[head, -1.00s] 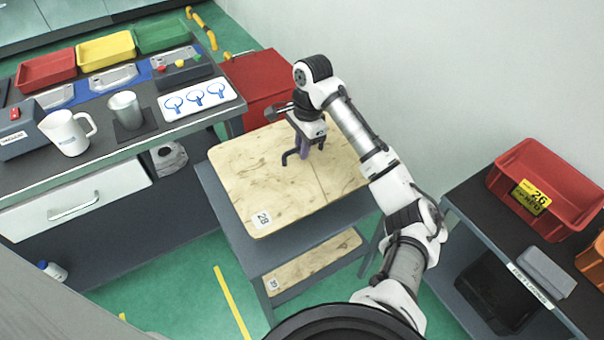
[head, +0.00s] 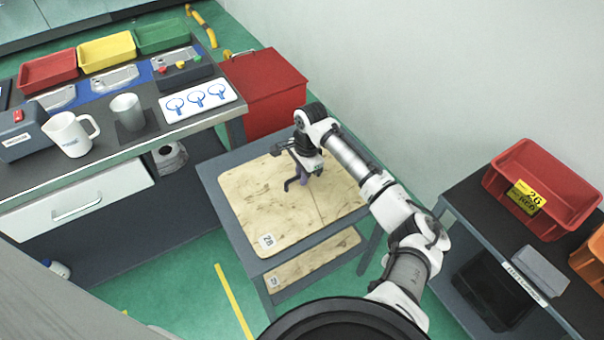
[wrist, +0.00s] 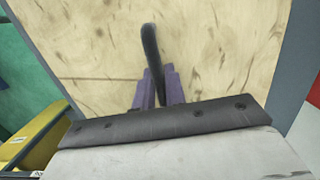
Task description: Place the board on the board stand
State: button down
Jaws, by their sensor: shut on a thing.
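The board (head: 262,205) is a pale wooden panel with a white label reading 28 near its front corner and a dark handle on top. It lies level over the top of the board stand (head: 222,156), a grey two-level table, with the grey rim showing at its far and left sides. The board appears to rest on it, though contact underneath is hidden. My gripper (head: 303,178) is shut on the board's handle with purple fingers. In the wrist view, the dark handle (wrist: 151,48) passes between the fingers (wrist: 158,87) above the board.
A second wooden panel (head: 312,262) lies on the stand's lower shelf. A workbench with a mug (head: 70,135) and trays is at left. A red cabinet (head: 270,88) stands behind the stand, and a shelf with a red bin (head: 540,190) is at right.

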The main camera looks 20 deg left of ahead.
jog(key=c, duration=1.5)
grip_release()
jog(key=shift+o, duration=0.2)
